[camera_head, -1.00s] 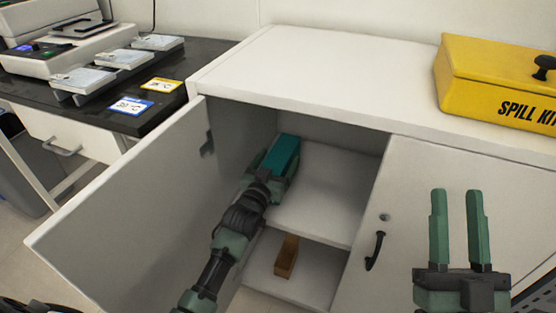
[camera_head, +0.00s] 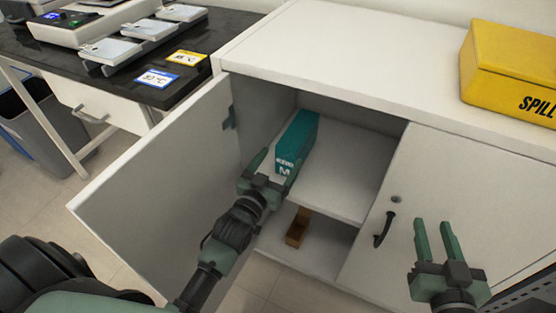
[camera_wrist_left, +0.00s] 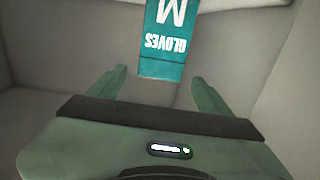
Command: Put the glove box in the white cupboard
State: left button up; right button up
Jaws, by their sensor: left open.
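The teal glove box (camera_head: 297,138) rests on the upper shelf (camera_head: 335,182) inside the white cupboard (camera_head: 300,45), near its left wall. Its lettered end faces out and it also shows in the left wrist view (camera_wrist_left: 168,40). My left gripper (camera_head: 270,165) is at the cupboard opening, just in front of the box. Its fingers are open, and in the left wrist view the box's near end lies beyond and between them, apart from both. My right gripper (camera_head: 434,240) is open and empty in front of the closed right door (camera_head: 450,190).
The cupboard's left door (camera_head: 160,180) stands wide open beside my left arm. A small brown box (camera_head: 298,228) is on the lower shelf. A yellow spill kit (camera_head: 510,70) sits on the cupboard top. A dark bench (camera_head: 120,75) with instruments stands at left.

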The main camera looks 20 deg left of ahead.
pick_arm(q)
jog(key=s+d+r+m+g+h, duration=0.2)
jog(key=s+d+r, duration=0.6)
jog(key=s, duration=0.4)
jog(key=shift+g+h, duration=0.3)
jog(key=shift+h, duration=0.2)
